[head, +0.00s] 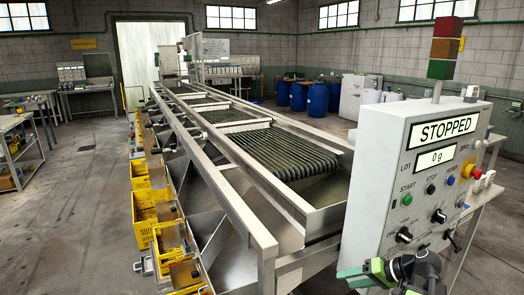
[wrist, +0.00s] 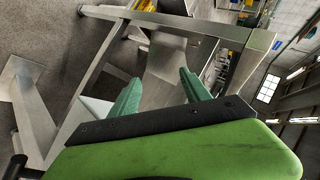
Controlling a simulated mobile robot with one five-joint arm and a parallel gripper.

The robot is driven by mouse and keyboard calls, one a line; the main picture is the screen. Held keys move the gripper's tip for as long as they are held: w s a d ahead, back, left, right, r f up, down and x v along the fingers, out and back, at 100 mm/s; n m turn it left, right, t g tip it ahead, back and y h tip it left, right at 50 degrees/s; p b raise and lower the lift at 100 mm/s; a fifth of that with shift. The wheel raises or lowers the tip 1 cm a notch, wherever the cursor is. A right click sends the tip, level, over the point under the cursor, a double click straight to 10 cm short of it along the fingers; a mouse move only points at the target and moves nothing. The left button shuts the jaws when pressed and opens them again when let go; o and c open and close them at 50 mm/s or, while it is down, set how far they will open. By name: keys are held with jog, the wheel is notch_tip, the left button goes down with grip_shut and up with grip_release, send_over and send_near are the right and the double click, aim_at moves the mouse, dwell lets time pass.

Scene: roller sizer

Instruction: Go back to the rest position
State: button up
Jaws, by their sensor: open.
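My gripper (wrist: 160,92) shows in the wrist view with its two green fingers apart and nothing between them. Part of my arm and the green gripper also show in the head view, at the bottom right, just in front of the control box (head: 413,150). The box's screen reads STOPPED and 0 g. It carries green, black and blue buttons, black knobs and a red emergency stop. In the wrist view the metal frame of the roller sizer (wrist: 190,27) lies beyond the fingers.
The long roller sizer (head: 262,240) runs from the front toward the back. Yellow crates (head: 145,210) line its left side. A signal tower (head: 443,50) stands above the box. Blue barrels (head: 318,100) stand at the back. The floor (head: 75,220) on the left is largely clear.

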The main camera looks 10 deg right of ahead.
jog(key=w+a+f+n+g+h+p, duration=0.1)
jog(key=a+f+n+g+h+p, duration=0.1)
jog(key=a, duration=1.1)
jog(key=a+f+n+g+h+p, duration=0.1)
jog(key=a+g+h, duration=0.4)
jog(key=a, duration=0.8)
jog(key=shift+w+f+n+h+p, duration=0.3)
jog(key=shift+w+f+n+p, duration=0.1)
jog(key=shift+p, duration=0.35)
jog(key=shift+a, duration=0.1)
